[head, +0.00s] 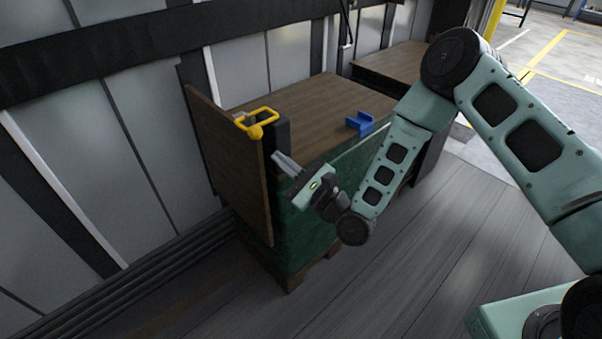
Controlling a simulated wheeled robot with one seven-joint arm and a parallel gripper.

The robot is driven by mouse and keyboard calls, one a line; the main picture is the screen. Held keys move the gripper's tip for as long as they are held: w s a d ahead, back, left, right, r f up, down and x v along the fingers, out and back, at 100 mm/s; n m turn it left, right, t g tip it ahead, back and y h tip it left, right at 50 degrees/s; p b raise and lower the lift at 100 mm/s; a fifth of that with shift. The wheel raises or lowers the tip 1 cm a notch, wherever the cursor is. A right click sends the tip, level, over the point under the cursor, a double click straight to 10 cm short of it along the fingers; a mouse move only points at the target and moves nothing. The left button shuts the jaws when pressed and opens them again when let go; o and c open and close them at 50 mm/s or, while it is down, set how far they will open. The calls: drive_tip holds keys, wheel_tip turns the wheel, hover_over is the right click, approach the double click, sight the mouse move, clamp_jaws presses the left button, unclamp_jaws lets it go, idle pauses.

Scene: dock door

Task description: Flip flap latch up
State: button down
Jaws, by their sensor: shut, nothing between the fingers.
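The yellow flap latch (257,117) is a bent loop with a round knob at its lower end. It sits at the top corner of an upright brown wooden panel (228,165), beside a dark post (282,135). The loop lies roughly level, reaching across from the panel toward the post. My gripper (276,156) is shut and empty. Its tips point up and left, just below and right of the knob, near the post and the panel's edge. Whether the tips touch the post or panel I cannot tell.
A wooden-topped stack with green sides (306,222) stands behind the panel on a pallet. A blue bracket (359,123) lies on its top. Another wooden top (394,64) is behind it. Grey plank floor (420,260) is open in front; a metal wall stands left.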

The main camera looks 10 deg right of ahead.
drive_tip(key=shift+w+a+r+p, duration=0.25)
drive_tip(key=shift+a+r, duration=0.4)
drive_tip(key=shift+r, duration=0.2)
drive_tip(key=shift+w+a+r+p, duration=0.1)
drive_tip(key=shift+a+r+p, duration=0.1)
drive_tip(key=shift+a+r, duration=0.55)
drive_tip(key=shift+d+r+m, duration=0.15)
drive_tip(key=shift+r+m, duration=0.05)
drive_tip(key=shift+m, duration=0.2)
